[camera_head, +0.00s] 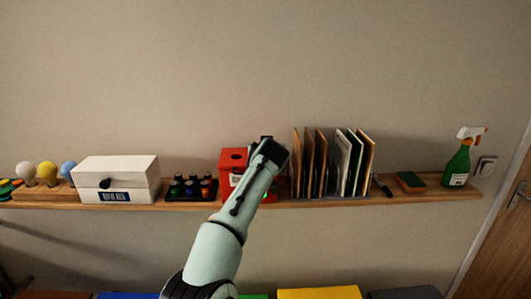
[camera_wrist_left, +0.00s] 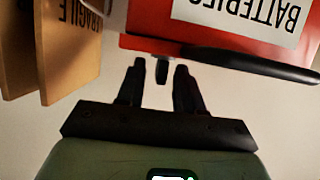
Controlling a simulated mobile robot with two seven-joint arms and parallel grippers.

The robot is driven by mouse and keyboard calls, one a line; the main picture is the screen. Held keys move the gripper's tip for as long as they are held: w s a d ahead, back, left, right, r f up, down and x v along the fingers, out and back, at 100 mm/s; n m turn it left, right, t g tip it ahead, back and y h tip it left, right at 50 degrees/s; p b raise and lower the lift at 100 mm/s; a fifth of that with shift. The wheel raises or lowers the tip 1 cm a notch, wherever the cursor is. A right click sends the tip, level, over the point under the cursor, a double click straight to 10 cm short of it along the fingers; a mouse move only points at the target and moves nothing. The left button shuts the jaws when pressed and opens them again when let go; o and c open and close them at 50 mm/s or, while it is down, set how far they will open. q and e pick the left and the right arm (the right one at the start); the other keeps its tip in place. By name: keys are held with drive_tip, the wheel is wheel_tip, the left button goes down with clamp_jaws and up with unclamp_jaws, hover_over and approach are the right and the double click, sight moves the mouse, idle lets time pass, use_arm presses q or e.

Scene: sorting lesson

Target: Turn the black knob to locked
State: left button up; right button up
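A black oval knob (camera_head: 105,183) sits on the front of a white box (camera_head: 118,170), at the left part of the shelf in the head view, above a dark label. My left gripper (camera_head: 270,152) is away from it to the right, in front of a red box (camera_head: 228,163). In the left wrist view, the left gripper (camera_wrist_left: 159,82) has its fingers apart. A small dark piece (camera_wrist_left: 162,72) shows between the fingertips; I cannot tell what it belongs to. The red box (camera_wrist_left: 215,20) reads BATTERIES upside down there. My right gripper is in neither view.
The wooden shelf (camera_head: 390,197) holds dark small bottles (camera_head: 190,187) between the white and red boxes. The wall above is clear.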

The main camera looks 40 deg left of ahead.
use_arm(q)
drive_tip(key=b+v, duration=0.4)
drive_tip(key=v, duration=0.9)
drive_tip(key=shift+b, duration=0.35)
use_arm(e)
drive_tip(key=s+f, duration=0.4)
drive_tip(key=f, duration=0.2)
use_arm(q)
drive_tip(key=shift+d, duration=0.15)
